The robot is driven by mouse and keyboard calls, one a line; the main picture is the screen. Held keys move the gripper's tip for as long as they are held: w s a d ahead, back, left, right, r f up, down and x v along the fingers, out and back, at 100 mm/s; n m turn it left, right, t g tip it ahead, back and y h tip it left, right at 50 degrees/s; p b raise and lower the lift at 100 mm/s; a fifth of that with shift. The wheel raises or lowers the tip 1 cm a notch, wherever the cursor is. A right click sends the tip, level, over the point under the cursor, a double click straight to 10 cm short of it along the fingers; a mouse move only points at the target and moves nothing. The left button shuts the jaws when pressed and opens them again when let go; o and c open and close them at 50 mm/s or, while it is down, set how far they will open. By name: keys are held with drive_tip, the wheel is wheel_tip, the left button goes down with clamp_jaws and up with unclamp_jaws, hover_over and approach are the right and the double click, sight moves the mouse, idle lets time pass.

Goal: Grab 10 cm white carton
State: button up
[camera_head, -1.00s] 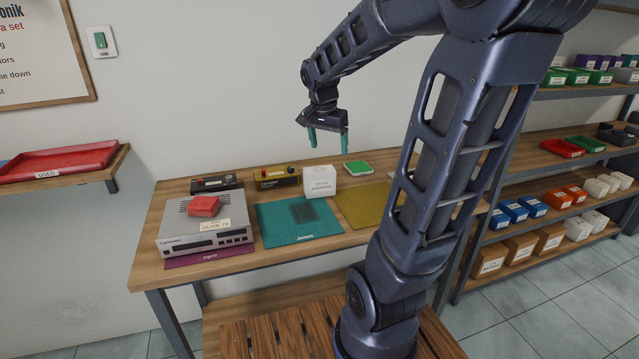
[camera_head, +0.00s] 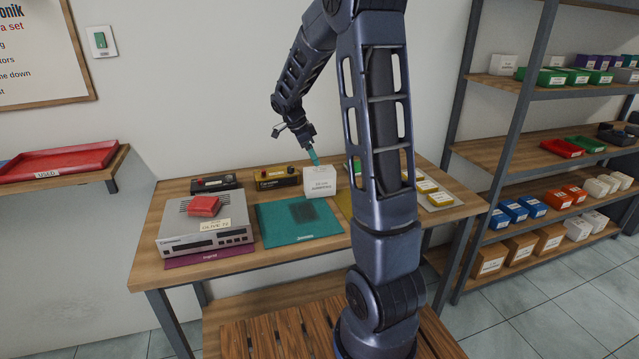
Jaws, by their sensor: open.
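The white carton (camera_head: 320,184) is a small cube with a dark printed label on its front. My gripper (camera_head: 314,157) is open, with one teal finger showing just above the carton's top rear edge. I cannot tell whether the visible finger touches the carton.
Left of the carton are a yellow-brown device (camera_head: 277,178), a black device (camera_head: 216,184) and a grey device (camera_head: 200,228) with a red box (camera_head: 204,206) on top. The teal mat (camera_head: 283,221) has a dark patch. Shelves (camera_head: 520,148) stand right.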

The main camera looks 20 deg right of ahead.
sight(319, 169)
drive_tip(key=x, duration=0.5)
drive_tip(key=shift+s+a+x, duration=0.1)
drive_tip(key=shift+a+x, duration=0.05)
drive_tip(key=shift+x, duration=1.15)
drive_tip(key=shift+s+a+x, duration=0.15)
drive_tip(key=shift+x, duration=1.15)
drive_tip(key=shift+f, duration=0.35)
drive_tip(key=shift+c, duration=0.4)
drive_tip(key=c, duration=1)
